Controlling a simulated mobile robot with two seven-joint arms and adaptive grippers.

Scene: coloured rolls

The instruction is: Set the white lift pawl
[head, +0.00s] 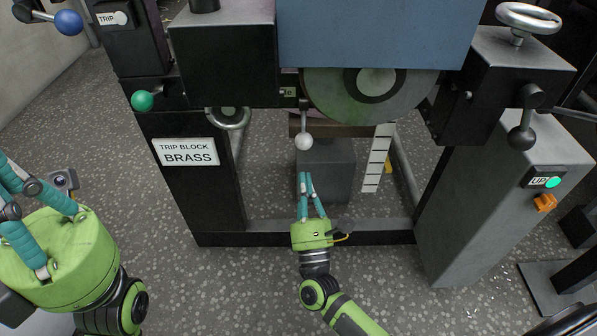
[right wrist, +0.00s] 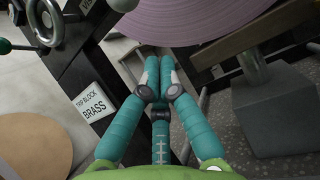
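The white lift pawl shows in the head view as a short lever with a white ball knob (head: 304,141), hanging below the large round disc at the middle of the machine. My right gripper (head: 306,175) is just below the knob in the picture, fingers pointing up at it, with a visible gap. Its teal fingers are drawn together with nothing between them; the right wrist view shows the fingertips (right wrist: 159,60) side by side. The knob cannot be made out in that view. My left gripper (head: 20,205) is at the lower left, its fingertips cut off by the picture's edge.
A green knob (head: 142,101) and a blue knob (head: 68,22) are at the left, above a "TRIP BLOCK BRASS" plate (head: 186,152). A dark ball lever (head: 522,137) and a lit UP button (head: 553,182) are at the right.

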